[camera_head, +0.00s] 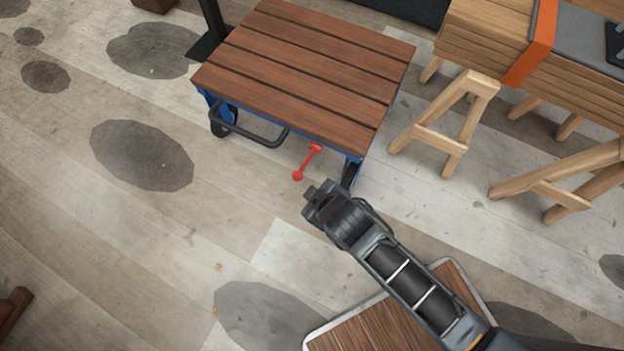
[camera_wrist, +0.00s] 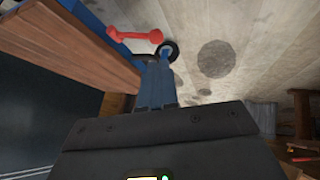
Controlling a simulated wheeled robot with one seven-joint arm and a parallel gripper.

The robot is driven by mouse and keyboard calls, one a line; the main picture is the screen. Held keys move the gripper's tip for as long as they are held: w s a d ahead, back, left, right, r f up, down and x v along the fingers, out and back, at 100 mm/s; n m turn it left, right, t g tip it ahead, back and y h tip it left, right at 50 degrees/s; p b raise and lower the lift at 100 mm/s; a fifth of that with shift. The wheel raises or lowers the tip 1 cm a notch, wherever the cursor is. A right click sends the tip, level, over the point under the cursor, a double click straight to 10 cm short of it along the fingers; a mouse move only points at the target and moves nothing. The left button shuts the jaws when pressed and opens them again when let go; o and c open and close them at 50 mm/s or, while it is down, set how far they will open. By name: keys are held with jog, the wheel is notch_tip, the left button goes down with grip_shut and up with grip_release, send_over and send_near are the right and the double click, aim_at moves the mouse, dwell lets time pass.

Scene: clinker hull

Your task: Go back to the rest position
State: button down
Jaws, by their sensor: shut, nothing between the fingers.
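My arm reaches up from the bottom right of the head view, and my gripper (camera_head: 314,193) is at its end. My gripper is shut and empty. It sits just below the near right corner of a wooden-topped cart (camera_head: 305,62) with a blue frame. A red lever (camera_head: 307,162) with a knobbed end sticks out below the cart's near edge, a little above my gripper in the picture and apart from it. The lever also shows in the wrist view (camera_wrist: 135,39), beside the cart's plank edge (camera_wrist: 85,50). My dark gripper body fills the bottom of that view.
A black push handle (camera_head: 250,133) juts from the cart's near side. A wooden trestle (camera_head: 445,122) and stacked planks with an orange strap (camera_head: 533,45) stand at the right. The plank floor (camera_head: 180,225) at left is mostly clear, with dark patches.

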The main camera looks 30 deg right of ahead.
jog(key=shift+s+r, duration=0.1)
jog(key=shift+s, duration=0.05)
dwell(0.5)
jog(key=s+d+r+m+t, duration=0.2)
jog(key=s+d+r, duration=0.1)
jog(key=s+r, duration=0.65)
jog(key=s+d+r+m+t, duration=0.2)
jog(key=s+d+r+t, duration=0.1)
jog(key=s+r, duration=0.6)
jog(key=s+r+p, duration=0.2)
jog(key=r+p, duration=0.2)
jog(key=r, duration=0.4)
jog(key=s+d+r+m+t+p, duration=0.1)
jog(key=r+p, duration=0.3)
jog(key=r, duration=0.4)
jog(key=s+d+r+t+p, duration=0.1)
jog(key=r+p, duration=0.3)
jog(key=r, duration=0.4)
jog(key=shift+s+d+r+m, duration=0.15)
jog(key=shift+s+r+m, duration=0.25)
jog(key=shift+s, duration=0.4)
